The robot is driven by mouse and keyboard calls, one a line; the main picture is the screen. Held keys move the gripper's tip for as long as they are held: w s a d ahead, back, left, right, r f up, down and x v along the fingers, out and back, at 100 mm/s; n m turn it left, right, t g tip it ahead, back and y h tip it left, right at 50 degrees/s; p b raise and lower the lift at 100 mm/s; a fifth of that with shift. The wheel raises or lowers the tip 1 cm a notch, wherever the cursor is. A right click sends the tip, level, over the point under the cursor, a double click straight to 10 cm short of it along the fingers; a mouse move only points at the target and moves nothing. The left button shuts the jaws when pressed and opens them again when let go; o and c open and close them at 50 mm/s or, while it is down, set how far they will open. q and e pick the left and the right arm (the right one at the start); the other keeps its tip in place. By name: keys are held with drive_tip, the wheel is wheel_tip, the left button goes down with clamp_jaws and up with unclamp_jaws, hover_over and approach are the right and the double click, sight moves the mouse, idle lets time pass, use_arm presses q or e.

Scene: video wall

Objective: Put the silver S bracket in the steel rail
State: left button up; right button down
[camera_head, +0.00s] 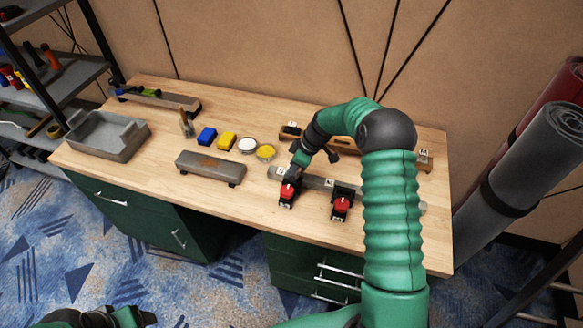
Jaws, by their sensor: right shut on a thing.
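The steel rail (313,182) is a long grey strip on the right half of the wooden bench, running left to right with small white labels. My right gripper (289,174) reaches down over the rail's left end, just behind a red-topped black clamp. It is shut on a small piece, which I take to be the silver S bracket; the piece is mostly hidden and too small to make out. I cannot tell whether the piece touches the rail. My arm hides part of the rail's right end. My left gripper (105,318) is partly in view at the bottom left, away from the bench.
Two red-topped clamps (341,205) stand at the rail's front side. A wooden rail (352,145) lies behind it.

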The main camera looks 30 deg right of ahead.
drive_tip(key=shift+d+f+b, duration=0.15)
drive_tip(key=shift+f+b, duration=0.2)
drive_tip(key=shift+f, duration=0.15)
drive_tip(key=shift+f, duration=0.15)
drive_tip(key=shift+f+b, duration=0.6)
drive_tip(key=shift+f, duration=0.05)
drive_tip(key=c, duration=1)
unclamp_jaws()
drive_tip(key=shift+o, duration=0.2)
drive_tip(key=o, duration=0.4)
drive_tip(key=shift+f, duration=0.1)
